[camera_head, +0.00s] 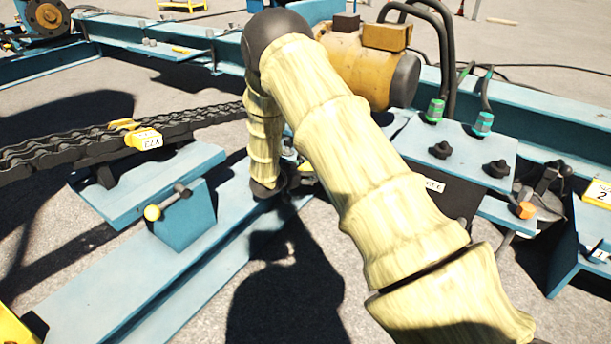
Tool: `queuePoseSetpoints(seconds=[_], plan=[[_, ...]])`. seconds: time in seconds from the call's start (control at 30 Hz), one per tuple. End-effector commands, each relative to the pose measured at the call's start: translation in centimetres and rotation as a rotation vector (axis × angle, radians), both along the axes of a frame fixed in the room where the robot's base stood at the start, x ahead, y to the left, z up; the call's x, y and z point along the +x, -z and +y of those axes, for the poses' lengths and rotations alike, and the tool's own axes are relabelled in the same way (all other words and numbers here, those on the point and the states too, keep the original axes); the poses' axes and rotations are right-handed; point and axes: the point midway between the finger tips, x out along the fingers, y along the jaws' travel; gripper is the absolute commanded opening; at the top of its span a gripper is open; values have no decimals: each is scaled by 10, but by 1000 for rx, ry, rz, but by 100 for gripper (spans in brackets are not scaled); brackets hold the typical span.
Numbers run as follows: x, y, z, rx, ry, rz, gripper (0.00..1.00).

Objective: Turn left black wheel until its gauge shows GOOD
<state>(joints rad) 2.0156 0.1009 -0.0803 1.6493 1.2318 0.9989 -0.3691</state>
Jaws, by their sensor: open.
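Two black wheels sit on top of a blue box at the right. The left black wheel (441,150) is a small dark lobed knob, standing free with nothing touching it. The right black wheel (495,169) is alike. A white label (434,185) on the box front is partly covered by my arm; only its last letters show. I see no readable gauge or GOOD mark. My arm rises from the lower right, bends at the top and comes down left of the box to a dark wrist joint. My gripper's fingers are hidden behind my arm.
Green-capped cables (435,110) rise behind the wheels, near a yellow motor (365,60). A black chain (90,150) and a yellow-ended lever (165,203) are at the left. An orange-tipped handle (525,210) is right of the box. Blue beams (105,285) cross the ground.

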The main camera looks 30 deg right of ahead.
Motion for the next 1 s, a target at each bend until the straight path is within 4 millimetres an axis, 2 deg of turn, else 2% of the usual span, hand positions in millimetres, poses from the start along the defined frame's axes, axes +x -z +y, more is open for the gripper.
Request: queuePoseSetpoints(seconds=[0.43,0.77,0.87,1.0], plan=[[3,2,-7,-1,-1,0,68],[3,3,-6,0,-1,1,8],[3,2,-8,0,-1,-2,5],[9,2,3,7,-13,-17,5]])
